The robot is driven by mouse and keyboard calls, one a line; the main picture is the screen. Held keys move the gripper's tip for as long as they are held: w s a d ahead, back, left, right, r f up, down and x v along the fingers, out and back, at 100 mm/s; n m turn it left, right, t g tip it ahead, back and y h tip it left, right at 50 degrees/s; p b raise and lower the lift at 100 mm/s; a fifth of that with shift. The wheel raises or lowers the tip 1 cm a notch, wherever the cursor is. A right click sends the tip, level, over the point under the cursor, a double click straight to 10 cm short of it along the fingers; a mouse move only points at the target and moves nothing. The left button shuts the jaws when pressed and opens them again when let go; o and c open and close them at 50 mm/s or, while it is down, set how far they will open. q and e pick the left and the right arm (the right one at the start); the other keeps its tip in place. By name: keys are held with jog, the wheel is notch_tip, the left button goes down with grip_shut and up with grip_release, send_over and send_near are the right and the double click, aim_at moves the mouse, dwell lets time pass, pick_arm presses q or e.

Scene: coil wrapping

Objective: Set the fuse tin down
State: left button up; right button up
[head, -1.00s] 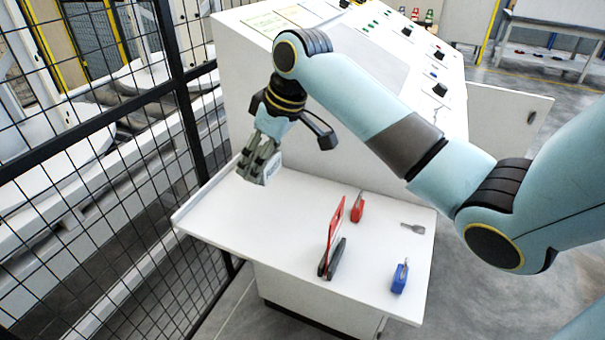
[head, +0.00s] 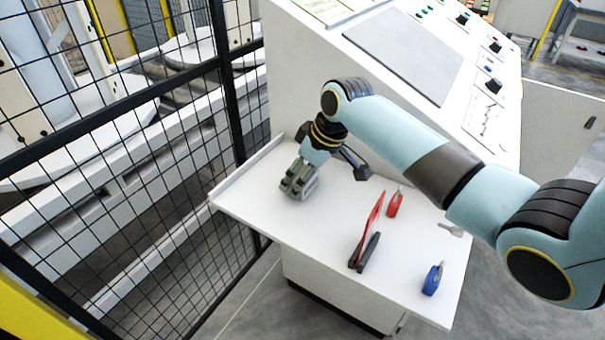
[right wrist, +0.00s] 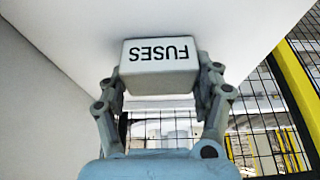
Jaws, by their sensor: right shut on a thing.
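The fuse tin (right wrist: 158,62) is a pale box lettered FUSES, seen upside down in the right wrist view. My right gripper (right wrist: 160,85) is shut on it, one finger on each side. In the head view my right gripper (head: 300,182) points down at the left part of the white shelf (head: 300,222) of the console. There the fingers mostly hide the tin, and I cannot tell whether it touches the shelf. My left gripper is not in view.
A small grey key-like piece (head: 451,229) lies at the right. A black mesh fence (head: 160,180) runs close along the left.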

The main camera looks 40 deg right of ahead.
jog(key=shift+f, duration=0.15)
jog(key=o, duration=1)
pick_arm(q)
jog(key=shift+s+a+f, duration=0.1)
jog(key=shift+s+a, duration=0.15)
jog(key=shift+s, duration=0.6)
pick_arm(e)
jog(key=o, duration=0.3)
jog(key=shift+r, duration=0.2)
jog(key=shift+s+d+r, duration=0.1)
jog(key=shift+d+r, duration=0.05)
jog(key=shift+r, duration=0.2)
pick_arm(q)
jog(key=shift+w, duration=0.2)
pick_arm(e)
jog(key=v, duration=1.1)
jog(key=shift+s, duration=0.15)
